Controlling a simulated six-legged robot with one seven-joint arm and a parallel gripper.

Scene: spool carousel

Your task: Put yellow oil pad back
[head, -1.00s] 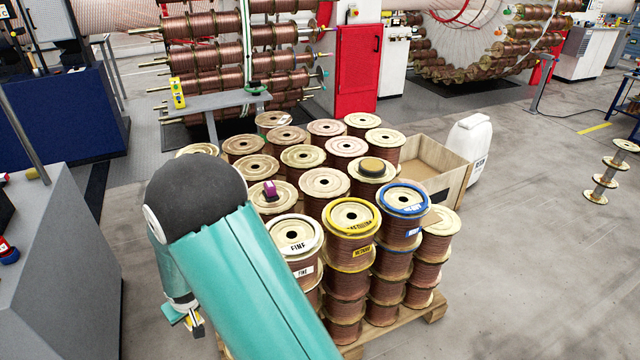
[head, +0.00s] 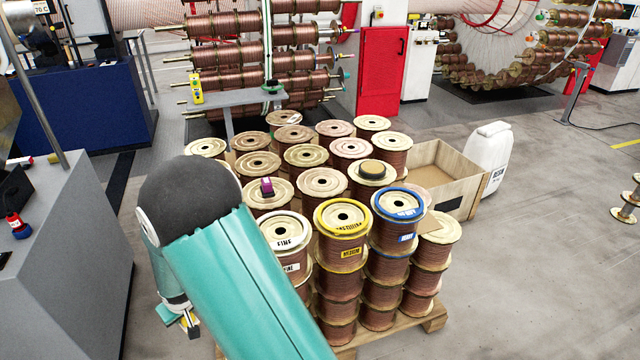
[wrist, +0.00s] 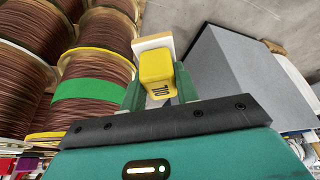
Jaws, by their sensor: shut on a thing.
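The yellow oil pad (wrist: 155,70) is a small yellow block with dark lettering and a pale slab at its far end. My gripper (wrist: 158,92) is shut on it, with a green finger on either side in the wrist view. In the head view my gripper (head: 184,317) hangs low at the left, between the grey cabinet and the spool pallet. Only a small yellow bit of the pad (head: 191,323) shows there; my arm hides part of this area. The pad is held clear of the spools.
Stacked copper spools stand on a wooden pallet (head: 432,318), with white, yellow and blue rims in front. A purple object (head: 267,187) lies on one spool. A grey cabinet (head: 75,240) is at the left; a bench (head: 240,99) with a yellow device (head: 197,90) is behind.

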